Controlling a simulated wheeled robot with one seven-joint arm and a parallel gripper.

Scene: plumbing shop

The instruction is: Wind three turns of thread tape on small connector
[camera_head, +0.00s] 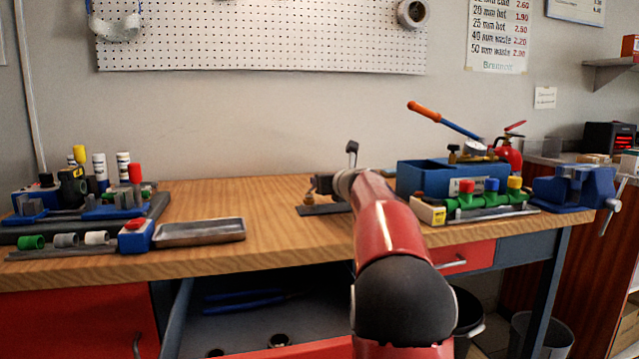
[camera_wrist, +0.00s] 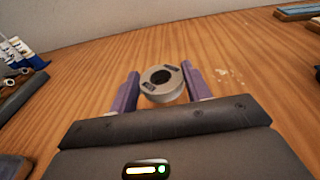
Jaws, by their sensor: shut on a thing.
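A pale grey-white ring (camera_wrist: 162,84), which looks like the roll of thread tape, sits between the two purple fingers of my gripper (camera_wrist: 160,80) in the wrist view. The fingers are shut on its sides, and its round hole faces up toward the camera. Wooden bench top shows beyond it. In the head view my gripper is over the middle of the bench, mostly behind my arm, and the ring cannot be made out there. A small brass-coloured piece (camera_head: 309,199) stands by a dark plate (camera_head: 322,210) just left of my arm; I cannot tell whether it is the small connector.
A metal tray (camera_head: 200,232) and a rack of fittings (camera_head: 85,215) are at the left of the bench. A blue toolbox (camera_head: 455,176), coloured valves (camera_head: 490,197) and a blue vice (camera_head: 575,188) are at the right. An open drawer (camera_head: 250,329) is below. The bench's back middle is clear.

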